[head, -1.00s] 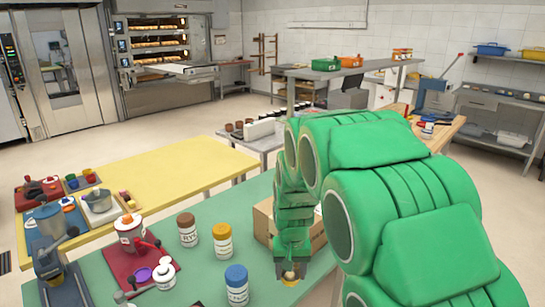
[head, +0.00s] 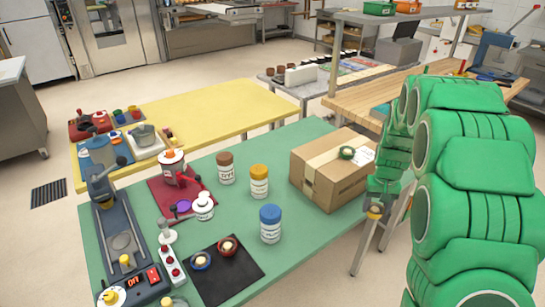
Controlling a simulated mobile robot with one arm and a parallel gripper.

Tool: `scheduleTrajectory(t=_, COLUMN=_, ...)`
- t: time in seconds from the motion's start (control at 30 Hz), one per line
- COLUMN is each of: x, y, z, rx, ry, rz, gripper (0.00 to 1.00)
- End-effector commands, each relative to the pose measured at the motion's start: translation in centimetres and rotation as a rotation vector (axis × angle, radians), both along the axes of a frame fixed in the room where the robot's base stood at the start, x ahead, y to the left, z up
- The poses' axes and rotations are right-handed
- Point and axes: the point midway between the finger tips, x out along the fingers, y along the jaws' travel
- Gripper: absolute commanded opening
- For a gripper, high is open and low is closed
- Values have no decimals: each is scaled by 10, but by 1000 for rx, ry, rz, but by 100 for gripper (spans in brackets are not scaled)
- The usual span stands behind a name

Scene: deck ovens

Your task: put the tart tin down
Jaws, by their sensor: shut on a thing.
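My gripper (head: 374,205) hangs at the right of the head view, pointing down. It is shut on a small golden-yellow thing, taken to be the tart tin (head: 375,213), of which only a small part shows below the fingers. In the picture it lies just past the right edge of the green table (head: 235,165), right of the cardboard box; its height is hard to tell. My green arm hides what is behind it.
The cardboard box (head: 325,178), with a roll of tape on top, fills the table's right end. Jars with brown, yellow and blue lids (head: 270,224) stand left of it. A black mat (head: 240,275) holds two small round items. Bare green surface lies between jars and front edge.

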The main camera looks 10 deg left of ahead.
Motion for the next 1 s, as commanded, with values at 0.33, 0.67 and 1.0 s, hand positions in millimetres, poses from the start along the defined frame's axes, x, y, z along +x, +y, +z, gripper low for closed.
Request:
scheduleTrajectory(t=0.33, x=-11, y=34, z=8, rx=-1, ry=2, rz=47, gripper=28)
scheduleTrajectory(t=0.67, x=-48, y=119, z=28, rx=-2, ry=0, rz=175, gripper=28)
scheduleTrajectory(t=1.0, x=-101, y=194, z=46, rx=-3, ry=-1, rz=306, gripper=28)
